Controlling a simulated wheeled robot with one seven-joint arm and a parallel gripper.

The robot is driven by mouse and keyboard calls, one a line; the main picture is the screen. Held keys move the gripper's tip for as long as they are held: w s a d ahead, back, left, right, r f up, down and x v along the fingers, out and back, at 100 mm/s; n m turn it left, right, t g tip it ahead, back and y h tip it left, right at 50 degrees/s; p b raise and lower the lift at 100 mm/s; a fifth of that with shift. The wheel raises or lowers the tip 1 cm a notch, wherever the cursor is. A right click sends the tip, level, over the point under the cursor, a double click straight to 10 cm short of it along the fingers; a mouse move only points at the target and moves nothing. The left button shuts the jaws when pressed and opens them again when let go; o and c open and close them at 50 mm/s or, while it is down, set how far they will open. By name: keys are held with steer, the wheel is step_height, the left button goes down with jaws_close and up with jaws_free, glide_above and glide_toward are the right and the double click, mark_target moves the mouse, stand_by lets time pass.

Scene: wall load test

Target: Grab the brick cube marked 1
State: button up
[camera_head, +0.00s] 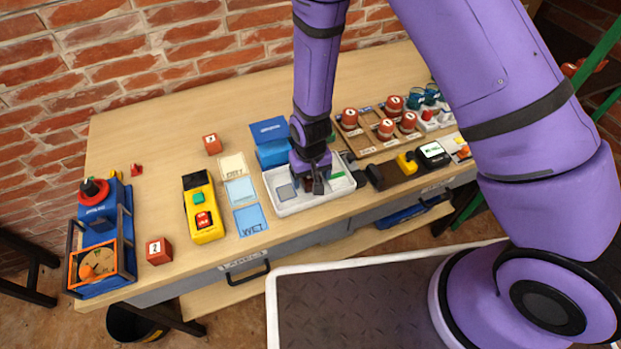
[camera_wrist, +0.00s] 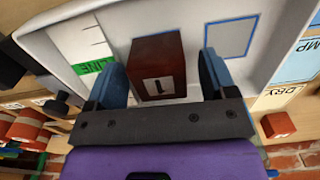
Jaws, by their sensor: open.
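The brick-red cube marked 1 (camera_wrist: 158,68) sits in a white tray (camera_head: 288,205), which also shows in the wrist view (camera_wrist: 75,42). My gripper (camera_head: 313,180) is low over the tray and points down. In the wrist view my gripper (camera_wrist: 162,74) has one blue finger on each side of the cube, with a narrow gap showing on the right side. The left finger is close to the cube; I cannot tell if it touches. The jaws are open. In the head view my gripper mostly hides the cube.
A cube marked 2 (camera_head: 159,250) and another red cube (camera_head: 212,143) stand left on the bench. A yellow box (camera_head: 203,207), cards (camera_head: 240,191) and an open blue box (camera_head: 271,146) are near the tray. A board with red knobbed weights (camera_head: 385,129) stands right.

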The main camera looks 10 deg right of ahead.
steer(key=c, duration=1.1)
steer(key=shift+r, duration=0.1)
